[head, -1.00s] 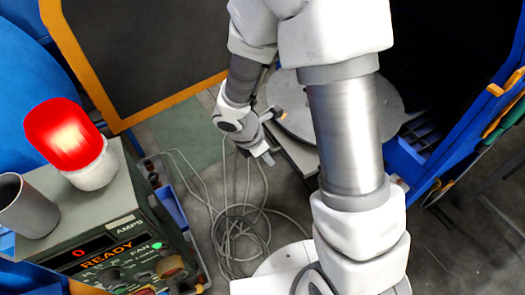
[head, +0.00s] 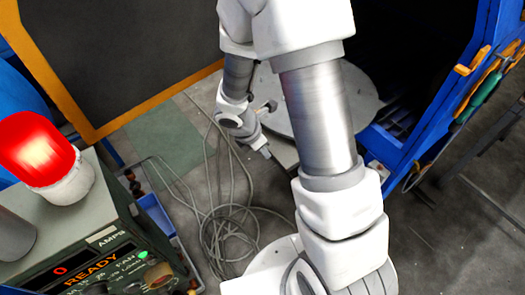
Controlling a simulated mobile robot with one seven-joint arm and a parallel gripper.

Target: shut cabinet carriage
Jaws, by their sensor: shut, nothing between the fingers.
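The cabinet carriage carries a round grey turntable (head: 358,98) and stands at the dark opening of the blue cabinet (head: 435,110). A front edge of the carriage (head: 284,154) shows below the turntable. My arm crosses in front and hides much of the turntable and carriage. My gripper (head: 266,153) is shut and empty. It points down and right, close to the carriage's near left edge in the picture. I cannot tell whether it touches.
A dark door panel with an orange frame (head: 110,60) stands open at upper left. A control box (head: 110,245) with a red lamp (head: 38,150) is at lower left. Coiled cables (head: 225,225) lie on the floor. Tools (head: 490,80) hang on the cabinet's right side.

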